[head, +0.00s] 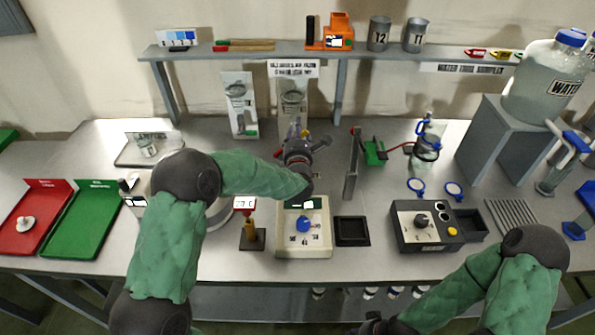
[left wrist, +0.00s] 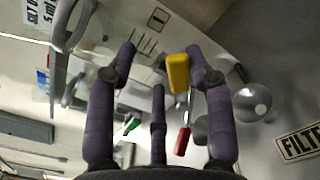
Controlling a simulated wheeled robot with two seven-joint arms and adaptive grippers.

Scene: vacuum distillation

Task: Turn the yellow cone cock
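The yellow cone cock (left wrist: 178,72) shows in the left wrist view as a yellow block-shaped handle. It lies between the spread fingers of my left gripper (left wrist: 160,62), closer to the right finger; I cannot tell whether they touch. A red handle (left wrist: 182,141) and a green handle (left wrist: 132,125) show lower in that view. In the head view my left gripper (head: 300,140) is at the glassware behind the white heater box, and its wrist hides most of the glassware. My right gripper (head: 375,326) is partly visible at the bottom edge, and its fingers are unclear.
A shelf (head: 270,52) with cans runs along the wall. A grey upright stand (head: 352,165) is just right of my left gripper. The white box with a blue knob (head: 304,224) and a dark controller (head: 428,228) stand in front. Red (head: 32,238) and green (head: 85,240) trays lie left.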

